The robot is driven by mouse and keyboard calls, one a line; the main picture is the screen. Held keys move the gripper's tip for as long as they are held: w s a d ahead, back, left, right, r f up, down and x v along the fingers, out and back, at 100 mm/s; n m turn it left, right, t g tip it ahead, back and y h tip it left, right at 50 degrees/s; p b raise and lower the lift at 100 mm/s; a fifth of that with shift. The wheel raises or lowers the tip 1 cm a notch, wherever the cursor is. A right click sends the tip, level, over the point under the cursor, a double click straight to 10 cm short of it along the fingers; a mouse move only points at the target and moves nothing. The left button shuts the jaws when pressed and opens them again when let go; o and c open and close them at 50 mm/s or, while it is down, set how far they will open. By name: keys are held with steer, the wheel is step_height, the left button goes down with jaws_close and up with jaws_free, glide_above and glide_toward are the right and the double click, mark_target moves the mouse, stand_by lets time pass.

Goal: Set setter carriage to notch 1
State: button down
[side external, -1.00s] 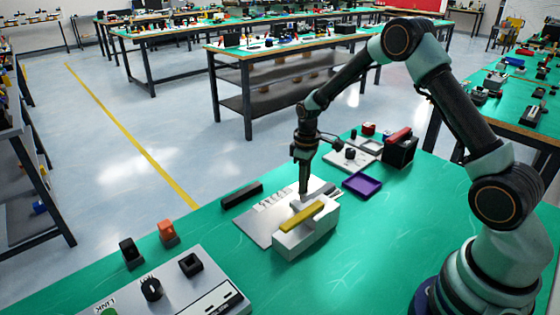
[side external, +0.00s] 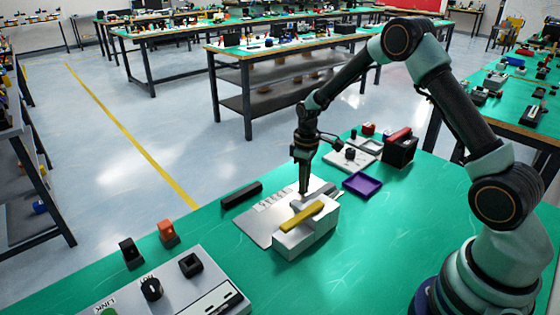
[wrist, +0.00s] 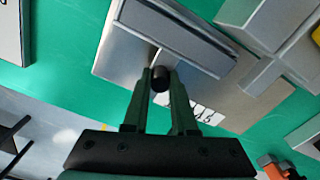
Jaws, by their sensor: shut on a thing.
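The setter is a pale grey plate (side external: 262,227) with a white numbered strip (side external: 272,202) on the green bench. In the wrist view the plate (wrist: 118,60) carries a long grey rail (wrist: 180,32), and a dark round knob (wrist: 160,78) stands beside it. My gripper (wrist: 161,80) points down, its two fingers shut on the knob. In the side view my gripper (side external: 304,191) is over the plate, behind the grey block with the yellow bar. The numbered strip (wrist: 195,107) is partly hidden by a finger, so I cannot read the carriage's notch.
A grey block (side external: 305,240) with a yellow bar (side external: 303,216) stands just in front of my gripper. A black bar (side external: 241,194) lies to the left, and a purple tray (side external: 362,185) to the right. A control panel (side external: 190,285) is at front left.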

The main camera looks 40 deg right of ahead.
steer(key=shift+a, duration=0.1)
stand_by(0.3)
steer(key=a, duration=0.4)
steer(key=c, duration=0.7)
jaws_free()
steer(key=shift+d, duration=0.1)
steer(key=shift+r, duration=0.1)
steer(key=shift+r, duration=6)
